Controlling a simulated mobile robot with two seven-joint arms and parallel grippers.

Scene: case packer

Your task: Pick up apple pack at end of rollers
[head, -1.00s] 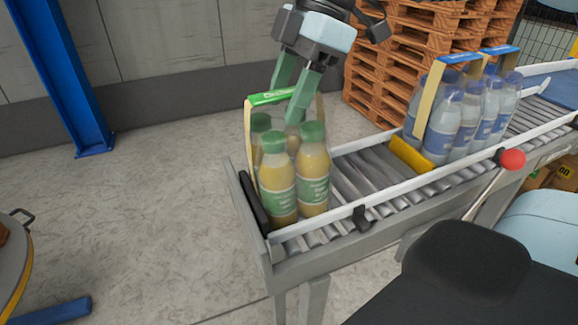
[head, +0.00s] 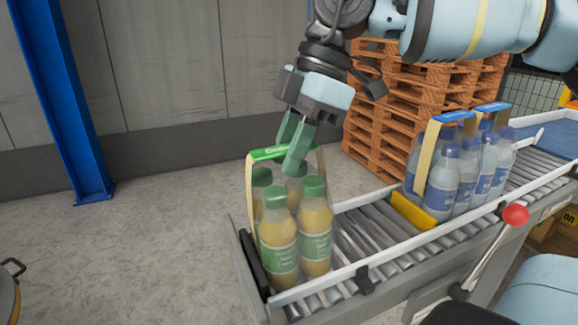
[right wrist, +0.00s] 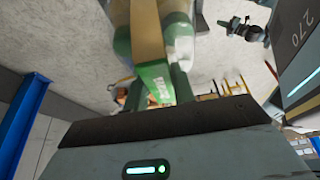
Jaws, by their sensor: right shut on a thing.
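The apple pack (head: 282,250) is a group of yellow juice bottles with green caps and a green-topped carry strap (head: 270,152). It stands upright at the near left end of the roller conveyor (head: 345,232), beside the black end stop (head: 252,262). My right gripper (head: 291,160), with green fingers, comes down from above and is shut on the strap. The right wrist view shows the green strap (right wrist: 154,84) between the fingers, with the bottles blurred behind it. I cannot tell whether the pack is clear of the rollers. My left gripper is not in view.
Water packs with blue straps (head: 455,175) stand farther up the conveyor, behind a yellow stop bar (head: 411,211). A red-knobbed lever (head: 515,215) rises at the conveyor's near side. Stacked wooden pallets (head: 400,100) stand behind.

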